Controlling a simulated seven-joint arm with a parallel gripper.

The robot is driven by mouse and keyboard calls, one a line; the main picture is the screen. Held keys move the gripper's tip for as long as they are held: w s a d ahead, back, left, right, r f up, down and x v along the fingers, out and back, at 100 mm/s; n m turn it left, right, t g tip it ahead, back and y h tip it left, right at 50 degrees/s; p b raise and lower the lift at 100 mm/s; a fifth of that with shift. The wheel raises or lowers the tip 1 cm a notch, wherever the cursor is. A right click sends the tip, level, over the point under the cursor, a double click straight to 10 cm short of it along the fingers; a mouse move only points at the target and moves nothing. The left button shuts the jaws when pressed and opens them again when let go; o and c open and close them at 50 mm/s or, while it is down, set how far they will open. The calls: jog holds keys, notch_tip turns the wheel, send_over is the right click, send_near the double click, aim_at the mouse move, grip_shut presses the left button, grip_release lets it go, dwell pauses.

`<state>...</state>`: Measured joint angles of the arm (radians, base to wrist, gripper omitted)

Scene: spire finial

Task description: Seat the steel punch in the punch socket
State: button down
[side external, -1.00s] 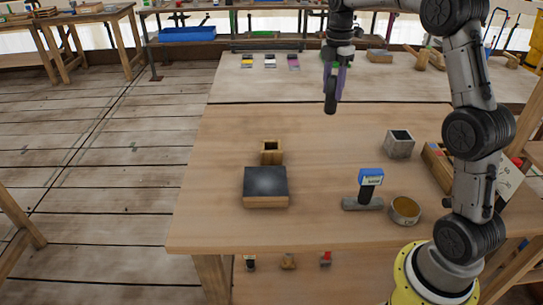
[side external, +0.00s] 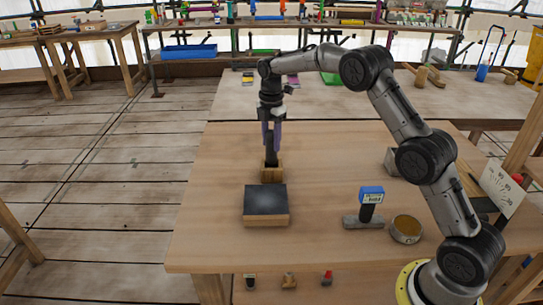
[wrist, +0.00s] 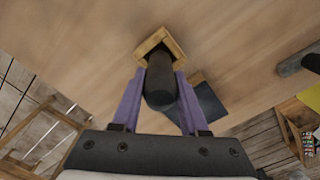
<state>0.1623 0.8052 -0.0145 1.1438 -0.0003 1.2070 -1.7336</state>
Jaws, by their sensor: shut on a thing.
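The steel punch (side external: 271,150) is a dark, thick cylinder, held upright. It also shows in the wrist view (wrist: 159,82). My gripper (side external: 271,138) is shut on it, with a purple finger on each side in the wrist view (wrist: 154,100). The punch socket (side external: 272,173) is a small square wooden block with a hollow, on the table behind the dark-topped block. In the wrist view the socket's rim (wrist: 148,44) frames the punch's far end. The punch's lower end is at the socket's opening; how deep it sits inside, I cannot tell.
A wooden block with a dark top (side external: 265,200) stands just in front of the socket. A blue-topped hammer (side external: 371,207) and a round brass dish (side external: 407,230) are at the front right. A grey cube (side external: 390,161) is partly hidden by my arm. The table's left side is clear.

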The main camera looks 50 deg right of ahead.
aim_at(271, 152)
jog(key=shift+f, duration=2)
jog(key=shift+f, duration=0.1)
jog(key=shift+c, duration=2.2)
grip_release()
jog(key=shift+f, duration=0.15)
